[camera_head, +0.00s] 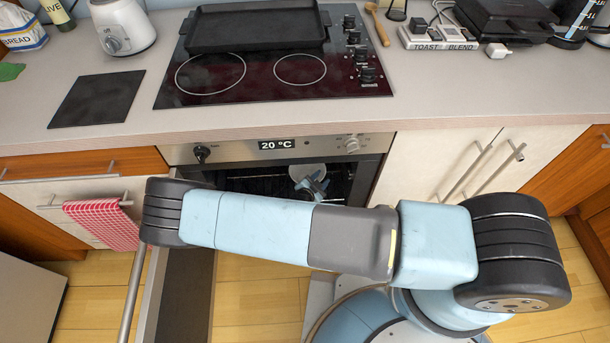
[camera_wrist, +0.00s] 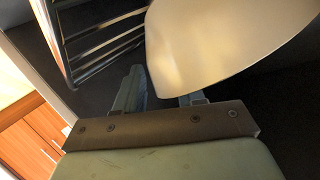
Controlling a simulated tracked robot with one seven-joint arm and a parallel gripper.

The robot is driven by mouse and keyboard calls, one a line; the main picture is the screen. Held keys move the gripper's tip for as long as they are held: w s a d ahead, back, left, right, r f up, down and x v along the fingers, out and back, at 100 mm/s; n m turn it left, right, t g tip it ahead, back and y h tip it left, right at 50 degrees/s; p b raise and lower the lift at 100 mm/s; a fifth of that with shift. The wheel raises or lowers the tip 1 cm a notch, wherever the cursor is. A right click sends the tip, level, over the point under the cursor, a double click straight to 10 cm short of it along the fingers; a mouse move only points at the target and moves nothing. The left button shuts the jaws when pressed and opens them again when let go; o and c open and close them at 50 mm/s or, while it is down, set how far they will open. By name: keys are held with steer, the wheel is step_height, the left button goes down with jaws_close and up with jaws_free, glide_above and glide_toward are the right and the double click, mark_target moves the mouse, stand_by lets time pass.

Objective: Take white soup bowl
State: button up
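The white soup bowl (camera_wrist: 220,45) fills the upper right of the wrist view, tilted, with its lower edge close to my gripper (camera_wrist: 163,98). The two fingers stand apart, one left of the bowl's lower edge and one partly hidden behind the bowl. I cannot tell whether either finger touches it. In the head view, a small pale part of the bowl (camera_head: 308,171) shows inside the dark opening under the stove, with my light blue gripper (camera_head: 315,186) in front of it. My arm hides the lower part of the opening.
Metal rack bars (camera_wrist: 95,40) run left of the bowl in the wrist view. The appliance front (camera_head: 270,148) reads 20 °C above the opening. Its door (camera_head: 187,292) stands open at lower left. A red checked towel (camera_head: 103,222) hangs left. The counter (camera_head: 120,135) lies above.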

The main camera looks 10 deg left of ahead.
jaws_close()
stand_by(0.3)
stand_by(0.5)
